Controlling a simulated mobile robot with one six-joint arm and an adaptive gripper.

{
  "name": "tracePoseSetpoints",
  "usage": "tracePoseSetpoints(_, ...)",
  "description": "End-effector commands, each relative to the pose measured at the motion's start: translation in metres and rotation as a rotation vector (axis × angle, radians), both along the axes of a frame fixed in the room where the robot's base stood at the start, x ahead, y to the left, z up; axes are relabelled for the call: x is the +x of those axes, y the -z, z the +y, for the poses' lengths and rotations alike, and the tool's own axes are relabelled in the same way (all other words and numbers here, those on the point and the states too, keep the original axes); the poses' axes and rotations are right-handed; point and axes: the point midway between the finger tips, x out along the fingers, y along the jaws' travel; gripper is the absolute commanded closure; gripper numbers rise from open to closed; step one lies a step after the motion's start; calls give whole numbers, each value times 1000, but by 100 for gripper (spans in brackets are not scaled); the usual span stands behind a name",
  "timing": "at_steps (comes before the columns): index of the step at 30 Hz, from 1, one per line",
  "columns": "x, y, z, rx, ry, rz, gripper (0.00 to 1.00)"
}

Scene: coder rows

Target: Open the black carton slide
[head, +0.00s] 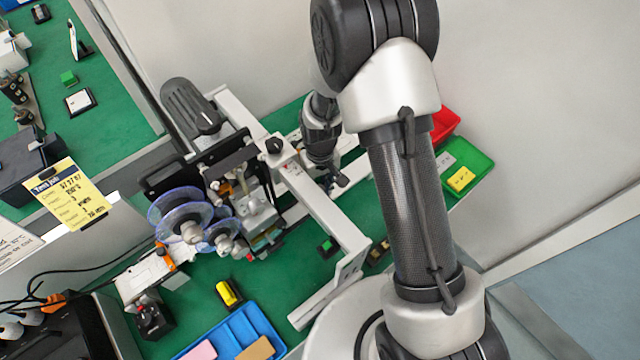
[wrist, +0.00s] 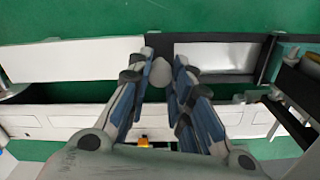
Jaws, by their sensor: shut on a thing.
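In the wrist view, a black slide (wrist: 212,37) runs along the far side, with a shiny pale panel below its bar. My gripper (wrist: 165,68) has its blue-padded fingers closed on a small grey rounded knob (wrist: 168,75) at the left end of the slide. The fingertips hide part of the knob, and I cannot tell how it joins the slide. In the head view, my gripper (head: 338,180) reaches down at the machine behind its pale frame. The knob cannot be made out there.
A long pale frame bar (head: 325,210) crosses in front of the gripper. Clear reels (head: 180,213) stand on the machine's left. A blue tray (head: 232,338) sits below; red (head: 445,122) and green (head: 478,163) trays stand right.

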Motion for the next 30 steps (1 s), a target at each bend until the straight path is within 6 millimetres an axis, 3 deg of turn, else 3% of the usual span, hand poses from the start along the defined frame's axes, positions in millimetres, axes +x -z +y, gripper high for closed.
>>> tracePoseSetpoints(11,0,0,-2,-1,1,2,100)
tracePoseSetpoints(16,9,1,-14,0,4,1,100)
tracePoseSetpoints(30,63,1,-96,0,5,2,100)
